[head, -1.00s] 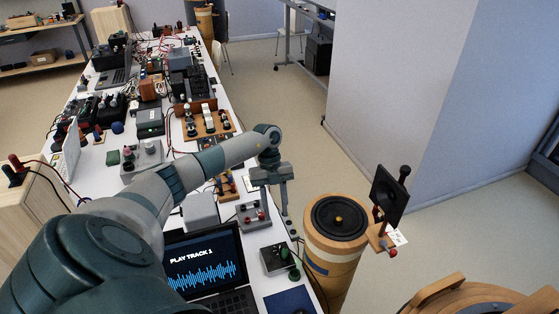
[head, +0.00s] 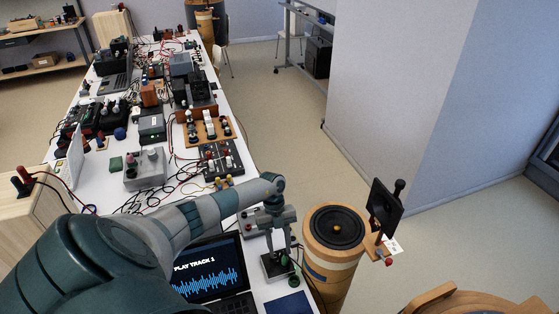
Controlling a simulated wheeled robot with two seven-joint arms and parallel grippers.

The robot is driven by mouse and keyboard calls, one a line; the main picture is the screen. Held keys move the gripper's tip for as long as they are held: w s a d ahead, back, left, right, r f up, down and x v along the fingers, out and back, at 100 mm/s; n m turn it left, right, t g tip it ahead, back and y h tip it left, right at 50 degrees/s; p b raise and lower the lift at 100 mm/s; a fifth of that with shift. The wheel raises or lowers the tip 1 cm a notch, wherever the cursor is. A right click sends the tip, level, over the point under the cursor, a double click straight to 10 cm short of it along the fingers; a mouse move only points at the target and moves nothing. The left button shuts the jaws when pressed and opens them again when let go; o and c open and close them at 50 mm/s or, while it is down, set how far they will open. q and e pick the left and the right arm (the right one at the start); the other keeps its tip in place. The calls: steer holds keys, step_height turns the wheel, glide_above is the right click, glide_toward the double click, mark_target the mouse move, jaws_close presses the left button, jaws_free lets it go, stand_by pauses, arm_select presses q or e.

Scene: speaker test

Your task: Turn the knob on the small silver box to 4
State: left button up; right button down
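A small box with a dark top and pale silver sides (head: 269,274) stands on the white table near its front right edge, beside the laptop. My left gripper (head: 279,252) points down right over this box, its two fingers apart. The fingers cover much of the box top, so the knob and any numbers cannot be made out. A green round part (head: 284,261) shows by the fingertips, and another green piece (head: 294,281) lies at the box's right side. I cannot tell whether the fingers touch anything. My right gripper is out of view.
A laptop (head: 207,268) reading "PLAY TRACK 1" stands left of the box. A blue pad (head: 288,303) lies in front. A wooden cylinder with a speaker (head: 335,226) stands to the right. Cables and devices crowd the table behind, including a grey box with knobs (head: 145,171).

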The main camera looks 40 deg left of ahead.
arm_select(q)
jaws_close()
steer(key=m+b, duration=0.1)
steer(key=b, duration=0.1)
steer(key=m+g+b, duration=0.1)
steer(key=m+b, duration=0.1)
steer(key=shift+w+f+y, duration=0.15)
steer(key=shift+f+y, duration=0.05)
steer(key=shift+y, duration=0.2)
steer(key=shift+d+m+y+b, duration=0.1)
steer(key=shift+m+y+b, duration=0.2)
steer(key=shift+m+b, duration=0.7)
steer(key=shift+r+m+g+b, duration=0.2)
steer(key=shift+m+g+b, duration=0.1)
steer(key=shift+m+b, duration=0.25)
jaws_free()
